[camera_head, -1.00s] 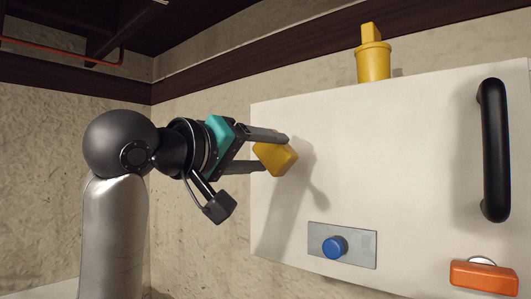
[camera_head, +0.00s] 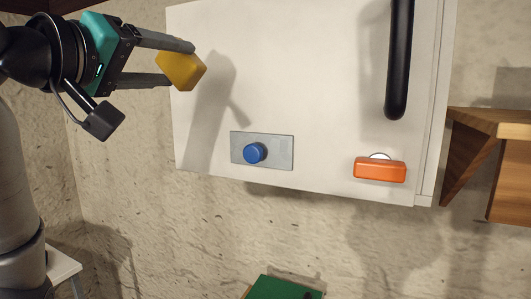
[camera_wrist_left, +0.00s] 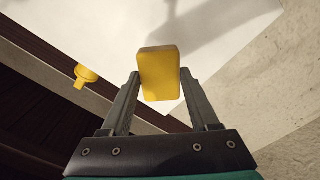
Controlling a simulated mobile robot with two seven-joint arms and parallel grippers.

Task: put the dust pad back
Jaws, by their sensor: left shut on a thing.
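A yellow block (camera_head: 181,71), which looks like the dust pad, is held in my left gripper (camera_head: 180,64) in front of the left edge of a white panel (camera_head: 300,70). The gripper is shut on it, a finger on each side. In the left wrist view the yellow block (camera_wrist_left: 159,74) sits between the fingertips of the left gripper (camera_wrist_left: 160,80), with the white panel behind it. My right gripper is out of view.
The panel bears a blue knob (camera_head: 255,153) on a grey plate (camera_head: 279,153), a black handle (camera_head: 398,60) and an orange block (camera_head: 380,170). A wooden shelf (camera_head: 490,122) is at right, a green-topped object (camera_head: 283,288) below. A yellow fixture (camera_wrist_left: 86,74) shows in the left wrist view.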

